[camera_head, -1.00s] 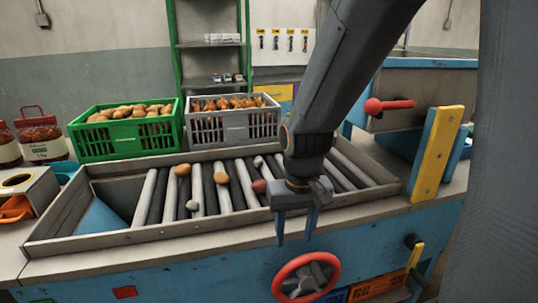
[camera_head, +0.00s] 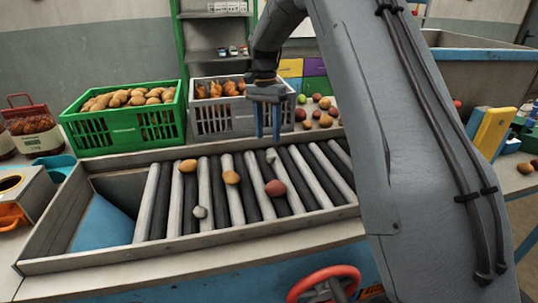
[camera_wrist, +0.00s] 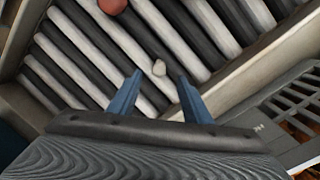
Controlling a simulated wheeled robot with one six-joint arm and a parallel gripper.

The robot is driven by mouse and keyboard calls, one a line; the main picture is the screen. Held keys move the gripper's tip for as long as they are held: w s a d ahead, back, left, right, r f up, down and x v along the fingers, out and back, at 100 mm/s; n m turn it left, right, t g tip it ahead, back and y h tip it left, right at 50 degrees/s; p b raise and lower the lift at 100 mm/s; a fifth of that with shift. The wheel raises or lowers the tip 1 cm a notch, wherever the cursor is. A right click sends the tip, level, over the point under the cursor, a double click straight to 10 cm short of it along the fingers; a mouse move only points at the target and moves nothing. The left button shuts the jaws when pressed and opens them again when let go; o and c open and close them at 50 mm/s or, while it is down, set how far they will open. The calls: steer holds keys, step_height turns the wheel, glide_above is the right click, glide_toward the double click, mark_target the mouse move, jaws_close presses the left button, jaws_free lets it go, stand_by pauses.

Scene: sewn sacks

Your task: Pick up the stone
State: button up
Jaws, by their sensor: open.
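A small pale grey stone (camera_head: 271,156) lies on the rollers near the far rim of the sorting tray (camera_head: 120,258). It also shows in the wrist view (camera_wrist: 159,67). My gripper (camera_head: 268,138) is open and empty, pointing down just above this stone. In the wrist view the stone appears between and slightly beyond the two blue fingertips (camera_wrist: 160,76), apart from both. A second grey stone (camera_head: 200,212) lies on the rollers nearer the front left.
A red potato (camera_head: 275,188) lies nearer the front than the pale stone. Two yellow-brown potatoes (camera_head: 188,166) (camera_head: 231,178) lie to the left. A green crate (camera_head: 125,128) and a grey crate (camera_head: 215,122) stand behind the tray. Loose produce (camera_head: 318,113) lies behind at right.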

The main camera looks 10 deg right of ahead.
mark_target(271, 159)
steer(key=shift+s+d+f+p, duration=0.15)
steer(key=shift+f+p, duration=0.15)
steer(key=shift+f, duration=0.4)
steer(key=shift+d+f+p, duration=0.15)
steer(key=shift+f+p, duration=0.15)
steer(key=shift+f, duration=0.4)
steer(key=shift+s+a+f+p, duration=0.1)
steer(key=shift+s+f+p, duration=0.15)
steer(key=shift+f+p, duration=0.65)
steer(key=shift+s+f+p, duration=0.15)
steer(key=shift+s+f, duration=0.05)
steer(key=shift+f, duration=1.25)
jaws_close()
